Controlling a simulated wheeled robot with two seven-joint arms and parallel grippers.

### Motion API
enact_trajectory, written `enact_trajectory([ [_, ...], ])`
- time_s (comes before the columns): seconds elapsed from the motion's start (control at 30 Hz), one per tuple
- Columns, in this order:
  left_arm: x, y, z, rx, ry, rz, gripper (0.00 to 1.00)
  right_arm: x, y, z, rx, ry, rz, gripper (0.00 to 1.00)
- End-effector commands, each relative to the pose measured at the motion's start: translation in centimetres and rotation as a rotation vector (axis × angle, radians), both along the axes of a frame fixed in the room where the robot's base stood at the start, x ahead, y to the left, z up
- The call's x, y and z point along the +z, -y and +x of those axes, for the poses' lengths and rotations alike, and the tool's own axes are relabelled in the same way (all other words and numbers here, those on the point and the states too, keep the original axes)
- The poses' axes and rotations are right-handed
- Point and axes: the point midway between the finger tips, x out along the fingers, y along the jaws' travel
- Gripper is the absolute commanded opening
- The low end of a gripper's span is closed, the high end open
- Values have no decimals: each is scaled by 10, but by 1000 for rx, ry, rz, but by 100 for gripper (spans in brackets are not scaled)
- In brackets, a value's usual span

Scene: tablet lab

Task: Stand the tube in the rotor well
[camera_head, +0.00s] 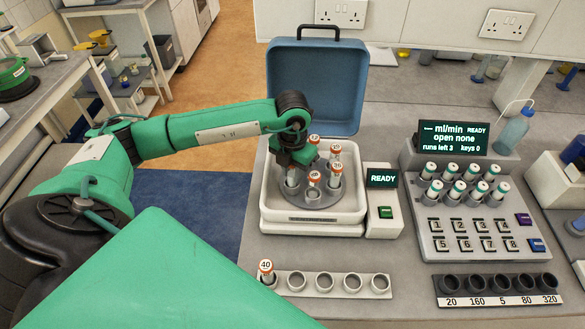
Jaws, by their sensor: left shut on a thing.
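The centrifuge (314,221) stands on the bench with its blue lid (318,85) raised. Its rotor (318,203) holds several orange-capped tubes, among them tubes marked 35 (335,172) and 68 (314,180). My left gripper (292,170) points down over the rotor's left side and is shut on a tube (292,177), which is mostly hidden by the gripper. I cannot tell whether that tube's bottom is inside a well. Another tube marked 40 (266,270) stands in the left end of the white rack (338,292). My right gripper is out of view.
A READY display with a green button (386,212) adjoins the centrifuge on the right. Farther right is a keypad dispenser (481,240) with several capped vials, and a dark numbered rack (497,291) in front. The white rack's other holes look empty.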

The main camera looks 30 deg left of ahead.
Motion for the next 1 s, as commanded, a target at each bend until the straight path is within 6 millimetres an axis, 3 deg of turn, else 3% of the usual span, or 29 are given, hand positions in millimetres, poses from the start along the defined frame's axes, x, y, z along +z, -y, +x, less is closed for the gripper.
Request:
enact_trajectory([
  [0.87, -13, 0, 0, 0, 0, 0, 4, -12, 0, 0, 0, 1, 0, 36],
  [0.9, -11, 0, 0, 0, 0, 0, 34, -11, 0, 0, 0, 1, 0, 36],
  [1.0, -11, 0, 0, 0, 0, 0, 52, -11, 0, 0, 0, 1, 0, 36],
])
